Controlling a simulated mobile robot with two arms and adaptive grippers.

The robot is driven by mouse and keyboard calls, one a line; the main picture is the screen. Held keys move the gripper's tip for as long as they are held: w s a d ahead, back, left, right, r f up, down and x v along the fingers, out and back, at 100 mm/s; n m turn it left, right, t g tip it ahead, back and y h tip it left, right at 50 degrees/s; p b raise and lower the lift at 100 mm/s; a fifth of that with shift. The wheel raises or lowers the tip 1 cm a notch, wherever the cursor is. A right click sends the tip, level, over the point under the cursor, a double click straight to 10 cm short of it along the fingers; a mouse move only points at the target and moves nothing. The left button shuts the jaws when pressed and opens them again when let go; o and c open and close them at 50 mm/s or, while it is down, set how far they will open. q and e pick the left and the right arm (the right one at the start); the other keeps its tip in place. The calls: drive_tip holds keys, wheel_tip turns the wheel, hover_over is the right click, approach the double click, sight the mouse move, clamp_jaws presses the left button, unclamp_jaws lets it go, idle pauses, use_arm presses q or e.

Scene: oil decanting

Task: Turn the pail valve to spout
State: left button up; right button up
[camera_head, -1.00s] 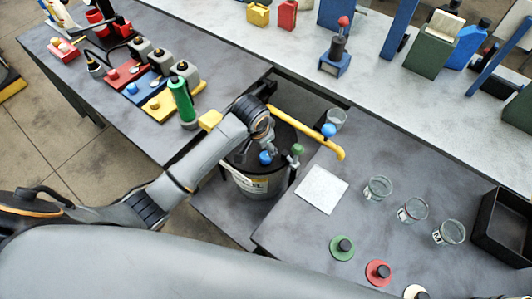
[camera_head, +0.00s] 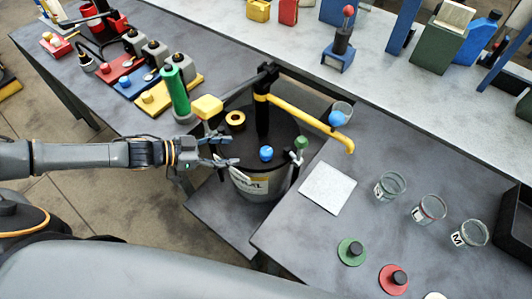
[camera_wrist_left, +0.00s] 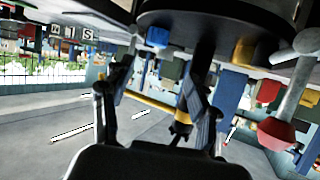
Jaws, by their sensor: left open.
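I cannot tell which knob is the valve. My left gripper (camera_head: 232,151) is open and empty at the pail's left side, left of the lid's blue knob. Its spread fingers also show in the left wrist view (camera_wrist_left: 160,80).
A green bottle (camera_head: 176,92) and a yellow block (camera_head: 207,106) stand near the gap's left edge. On the right are a white pad (camera_head: 327,188), glass beakers (camera_head: 390,187) and coloured discs (camera_head: 352,251). A red knob (camera_wrist_left: 276,133) shows in the left wrist view.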

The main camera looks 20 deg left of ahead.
sight(264, 150)
use_arm(q)
drive_tip(key=p+x, duration=0.2)
drive_tip(key=x, duration=1)
drive_tip(key=shift+s+d+p, duration=0.1)
drive_tip(key=shift+d+p, duration=0.2)
drive_tip(key=shift+d, duration=0.05)
drive_tip(key=shift+c, duration=0.3)
drive_tip(key=c, duration=1.1)
drive_tip(key=shift+m+g+h+b, duration=0.65)
drive_tip(key=shift+m+g+h, duration=0.15)
drive_tip(key=shift+m+g, duration=0.1)
drive_tip(key=shift+c, duration=0.2)
drive_tip(key=m+g+h+b, duration=0.1)
drive_tip(key=m+g, duration=0.1)
drive_tip(key=shift+f+g, duration=0.1)
drive_tip(key=shift+g, duration=0.2)
drive_tip(key=shift+m+g, duration=0.3)
